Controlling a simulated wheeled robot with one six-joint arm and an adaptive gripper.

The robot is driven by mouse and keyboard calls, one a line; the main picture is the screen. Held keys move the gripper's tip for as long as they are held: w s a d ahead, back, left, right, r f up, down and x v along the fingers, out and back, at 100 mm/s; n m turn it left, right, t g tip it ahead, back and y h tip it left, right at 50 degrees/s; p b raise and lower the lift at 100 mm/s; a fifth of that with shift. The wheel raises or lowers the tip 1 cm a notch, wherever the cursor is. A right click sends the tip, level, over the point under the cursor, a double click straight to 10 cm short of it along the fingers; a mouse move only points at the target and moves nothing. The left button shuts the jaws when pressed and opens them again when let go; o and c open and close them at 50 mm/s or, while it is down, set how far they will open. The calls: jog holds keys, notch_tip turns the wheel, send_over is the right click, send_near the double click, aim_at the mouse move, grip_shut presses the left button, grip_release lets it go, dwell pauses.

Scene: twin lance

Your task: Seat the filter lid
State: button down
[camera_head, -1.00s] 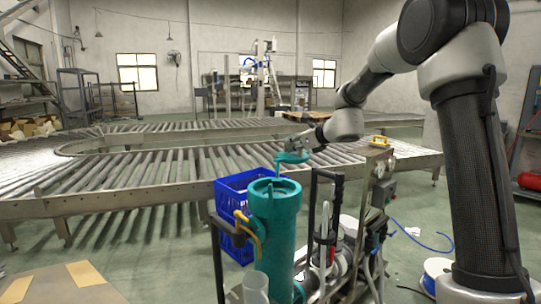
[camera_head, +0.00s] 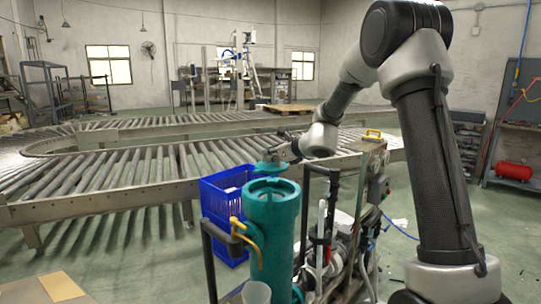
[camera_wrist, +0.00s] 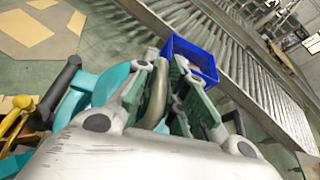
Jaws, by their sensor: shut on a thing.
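The teal filter housing (camera_head: 270,230) stands upright with its round top facing up. The teal lid (camera_head: 268,169) is above the housing's top, apparently slightly behind it; any gap is too small to judge. My gripper (camera_head: 282,154) is shut on the lid and reaches in from the right. In the wrist view, my gripper's fingers (camera_wrist: 165,100) are around a greyish curved piece, with teal parts partly hidden below. The housing's teal top (camera_wrist: 92,92) shows to the left of the fingers.
A blue crate (camera_head: 211,207) stands behind the housing, and also shows in the wrist view (camera_wrist: 198,61). Black upright bars, pipes and a pump unit (camera_head: 338,240) crowd the right side. A roller conveyor (camera_head: 120,180) runs behind.

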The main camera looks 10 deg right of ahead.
aim_at(277, 168)
jog(key=shift+f, duration=2.8)
jog(key=shift+f, duration=0.15)
jog(key=shift+f, duration=0.35)
jog(key=shift+f, duration=2.35)
jog(key=c, duration=1.4)
grip_release()
jog(key=v, duration=1.2)
jog(key=shift+d, duration=0.1)
